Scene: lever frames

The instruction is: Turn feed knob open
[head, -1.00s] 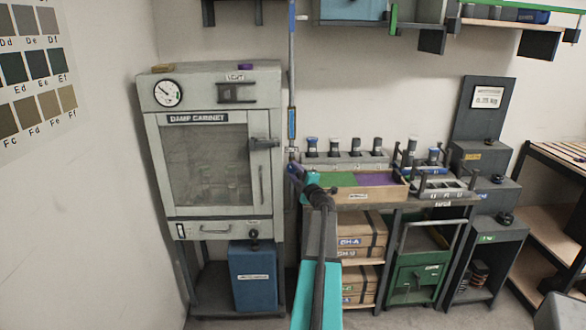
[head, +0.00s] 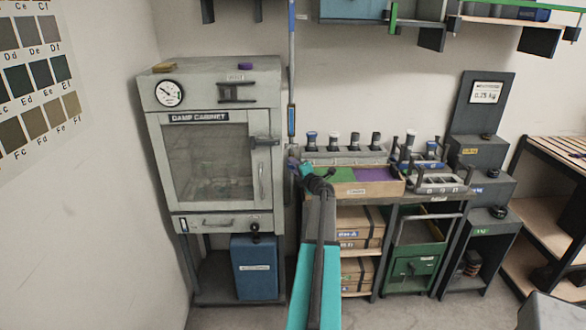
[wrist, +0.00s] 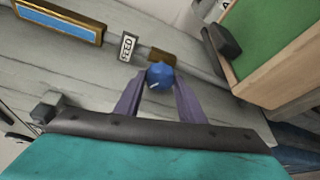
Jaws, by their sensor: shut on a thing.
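The feed knob (wrist: 160,75) is a small blue knob with a white mark. In the wrist view it sits between the tips of my gripper (wrist: 158,92), which is shut on it. A small FEED label (wrist: 127,46) is on the grey panel just left of the knob. In the head view my gripper (head: 294,162) is at the lower end of the tall blue pipe (head: 292,75), right of the damp cabinet. The knob is hidden there by my gripper and arm.
The damp cabinet (head: 222,95) stands close on the left. A wooden tray (head: 370,188) with green and purple sections is close on the right, and its corner is near my gripper in the wrist view (wrist: 262,75). Several knobs top the rack (head: 345,157) behind.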

